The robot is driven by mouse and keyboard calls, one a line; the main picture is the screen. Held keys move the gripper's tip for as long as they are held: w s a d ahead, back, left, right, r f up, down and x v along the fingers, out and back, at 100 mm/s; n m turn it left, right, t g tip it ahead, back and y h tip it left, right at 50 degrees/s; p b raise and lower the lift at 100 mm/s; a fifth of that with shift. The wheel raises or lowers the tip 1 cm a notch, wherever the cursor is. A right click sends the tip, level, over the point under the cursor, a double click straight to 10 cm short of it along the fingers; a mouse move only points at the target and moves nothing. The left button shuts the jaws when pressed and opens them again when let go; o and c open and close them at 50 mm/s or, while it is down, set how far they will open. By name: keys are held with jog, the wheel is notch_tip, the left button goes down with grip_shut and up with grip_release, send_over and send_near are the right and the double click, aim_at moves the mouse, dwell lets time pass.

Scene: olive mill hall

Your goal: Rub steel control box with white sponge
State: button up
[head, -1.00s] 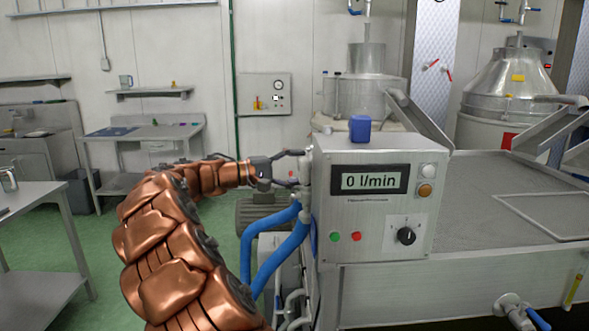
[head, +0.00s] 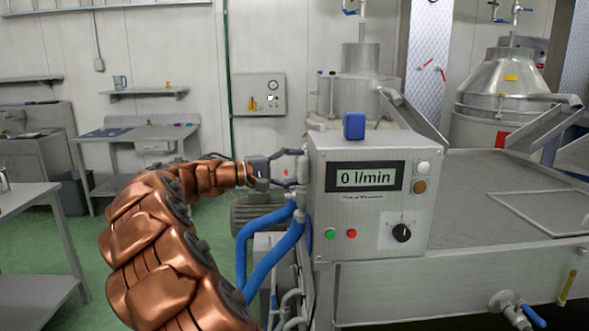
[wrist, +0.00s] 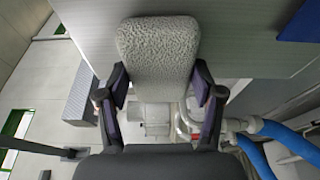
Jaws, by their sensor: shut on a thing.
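The steel control box (head: 330,222) stands at the middle right of the head view, with a "0 l/min" display, buttons and a black knob on its front. My gripper (head: 297,168) is at the box's left side, fingers pointing toward it. In the wrist view my gripper (wrist: 160,92) is shut on the white sponge (wrist: 158,48), a pale, rough-textured pad held between both fingers. The sponge's far end overlaps the grey steel side (wrist: 235,45) of the box; I cannot tell whether it touches. In the head view the sponge is mostly hidden by the fingers.
A blue block (head: 354,125) sits on top of the control box. Blue hoses (head: 262,262) run below my gripper, near a motor. A steel tank (head: 470,195) extends to the right. Open green floor (head: 205,235) lies behind my arm, with a table at left.

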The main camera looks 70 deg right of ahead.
jog(key=shift+s+a+b, duration=0.25)
jog(key=shift+s+a, duration=0.05)
jog(key=shift+a, duration=0.3)
jog(key=shift+s+a+b, duration=0.2)
jog(key=shift+s+a, duration=0.1)
jog(key=shift+a, duration=0.3)
jog(key=shift+w+d+p, duration=0.35)
jog(key=shift+d+p, duration=0.1)
jog(key=shift+d, duration=0.5)
jog(key=shift+w+d+p, duration=0.3)
jog(key=shift+d+p, duration=0.15)
jog(key=shift+d, duration=0.45)
jog(key=shift+c, duration=0.4)
jog(key=shift+w, duration=0.1)
jog(key=shift+w+a+p, duration=0.2)
jog(key=shift+w+a, duration=0.2)
jog(key=shift+w, duration=0.5)
jog(key=shift+w+a+p, duration=0.2)
jog(key=shift+w+a, duration=0.2)
jog(key=shift+w, duration=0.45)
jog(key=shift+w+a+p, duration=0.2)
jog(key=shift+w+a, duration=0.2)
jog(key=shift+w, duration=0.5)
